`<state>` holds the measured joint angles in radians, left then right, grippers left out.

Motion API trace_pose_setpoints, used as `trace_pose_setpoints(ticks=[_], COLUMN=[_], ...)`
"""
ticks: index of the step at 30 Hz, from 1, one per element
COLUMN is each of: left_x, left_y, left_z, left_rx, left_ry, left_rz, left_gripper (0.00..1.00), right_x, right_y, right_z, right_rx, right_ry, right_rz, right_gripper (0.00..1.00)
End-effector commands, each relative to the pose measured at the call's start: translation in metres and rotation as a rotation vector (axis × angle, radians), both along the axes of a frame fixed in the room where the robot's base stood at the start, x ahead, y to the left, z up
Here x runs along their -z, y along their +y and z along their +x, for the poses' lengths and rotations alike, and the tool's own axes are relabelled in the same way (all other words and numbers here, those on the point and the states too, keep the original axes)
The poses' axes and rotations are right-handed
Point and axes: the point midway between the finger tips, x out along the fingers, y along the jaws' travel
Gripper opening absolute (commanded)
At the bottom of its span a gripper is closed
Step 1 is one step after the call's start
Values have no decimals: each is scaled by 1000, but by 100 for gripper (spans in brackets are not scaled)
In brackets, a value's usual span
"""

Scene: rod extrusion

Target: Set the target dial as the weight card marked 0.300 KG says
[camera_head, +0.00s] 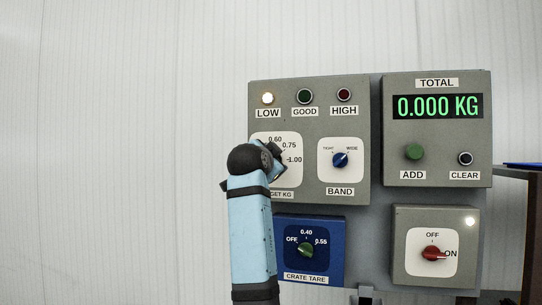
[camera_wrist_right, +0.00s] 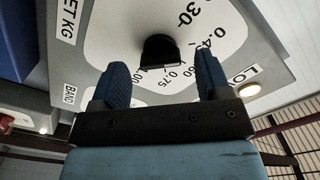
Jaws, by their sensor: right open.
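The target dial (camera_head: 294,177), a white plate with marks such as 0.60, 0.75 and 1.00, sits at the left of the grey panel, mostly hidden behind my right arm in the head view. In the right wrist view its black knob (camera_wrist_right: 160,48) shows on the white plate (camera_wrist_right: 115,35). My right gripper (camera_head: 274,152) is open at the dial. In the wrist view its blue fingers (camera_wrist_right: 161,72) stand apart, one to each side of the knob's near end; contact is not clear. The knob's pointer direction cannot be told. The weight card and my left gripper are not in view.
The LOW lamp (camera_head: 268,98) glows; GOOD and HIGH are dark. The BAND knob (camera_head: 340,160) is right of the dial, the blue CRATE TARE box (camera_head: 331,271) below. The TOTAL display (camera_head: 438,106) reads 0.000 KG.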

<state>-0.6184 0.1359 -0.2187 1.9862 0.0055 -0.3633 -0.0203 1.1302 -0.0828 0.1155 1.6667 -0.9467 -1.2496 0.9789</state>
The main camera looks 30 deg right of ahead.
Motion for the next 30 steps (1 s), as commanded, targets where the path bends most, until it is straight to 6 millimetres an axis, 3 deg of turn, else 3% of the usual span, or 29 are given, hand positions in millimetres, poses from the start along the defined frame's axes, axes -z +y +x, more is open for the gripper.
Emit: trace_pose_setpoints(ticks=[12,13,19,30], left_x=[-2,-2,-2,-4], left_y=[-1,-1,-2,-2], left_z=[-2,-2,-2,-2], left_rx=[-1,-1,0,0], left_ry=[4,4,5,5], left_rz=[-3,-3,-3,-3], left_gripper=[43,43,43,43], right_x=[1,1,1,0], right_y=[-8,-8,-8,-8], right_z=[7,7,7,7], right_rx=[-1,-1,-1,-1], right_ry=[0,0,0,38], right_rz=[1,1,1,-31], right_gripper=[70,68,22,21])
